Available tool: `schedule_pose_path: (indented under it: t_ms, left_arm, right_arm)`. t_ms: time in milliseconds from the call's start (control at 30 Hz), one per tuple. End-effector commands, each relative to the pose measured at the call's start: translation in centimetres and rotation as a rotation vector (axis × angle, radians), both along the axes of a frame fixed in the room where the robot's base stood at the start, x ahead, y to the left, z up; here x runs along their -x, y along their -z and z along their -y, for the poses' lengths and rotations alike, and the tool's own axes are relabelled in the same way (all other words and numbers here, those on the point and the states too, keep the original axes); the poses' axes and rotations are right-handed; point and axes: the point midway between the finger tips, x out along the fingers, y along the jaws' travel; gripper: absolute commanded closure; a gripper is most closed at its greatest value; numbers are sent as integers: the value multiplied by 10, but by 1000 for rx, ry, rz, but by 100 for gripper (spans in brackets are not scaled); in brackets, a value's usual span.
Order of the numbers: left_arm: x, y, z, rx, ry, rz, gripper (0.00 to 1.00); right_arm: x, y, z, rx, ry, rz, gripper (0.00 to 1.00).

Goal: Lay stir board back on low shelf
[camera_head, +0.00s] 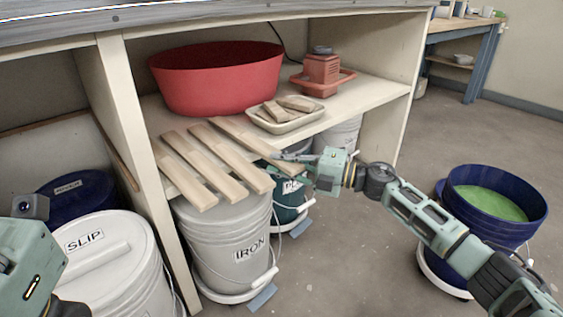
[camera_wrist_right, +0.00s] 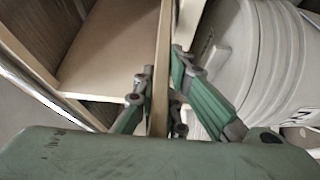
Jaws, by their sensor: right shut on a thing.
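Several pale wooden stir boards (camera_head: 207,163) lie side by side on the low shelf (camera_head: 372,92), their near ends sticking out past its front edge. My right gripper (camera_head: 290,163) is shut on the near end of the rightmost stir board (camera_head: 243,137). That board's far end is over the shelf, beside the others; I cannot tell whether it rests fully on the surface. In the right wrist view the board (camera_wrist_right: 160,75) stands edge-on between the two green fingers. My left wrist (camera_head: 30,258) shows at the lower left; its fingertips are hidden.
A red basin (camera_head: 215,82), a tray with wooden blocks (camera_head: 290,122) and a red device (camera_head: 322,72) stand on the shelf. Below are an IRON bucket (camera_head: 225,240) and a green bucket (camera_head: 290,205). A SLIP bucket (camera_head: 110,265) is left, a blue bucket (camera_head: 470,235) right.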

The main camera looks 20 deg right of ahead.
Motion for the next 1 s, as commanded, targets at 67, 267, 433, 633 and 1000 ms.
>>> schedule_pose_path:
  t_ms: [67, 267, 433, 633, 1000]
  left_arm:
    - [0, -1, 0, 0, 0, 2, 67]
    - [0, -1, 0, 0, 0, 2, 67]
    - [0, 0, 0, 0, 0, 2, 67]
    - [0, 1, 1, -1, 0, 0, 67]
    - [3, -4, 1, -5, -1, 18, 67]
  right_arm:
    - [0, -1, 0, -1, 0, 2, 100]
    - [0, -1, 0, -1, 0, 2, 100]
    - [0, 0, 0, 0, 0, 1, 100]
    - [0, 4, 0, 0, 0, 1, 100]
    - [0, 9, 0, -1, 0, 1, 85]
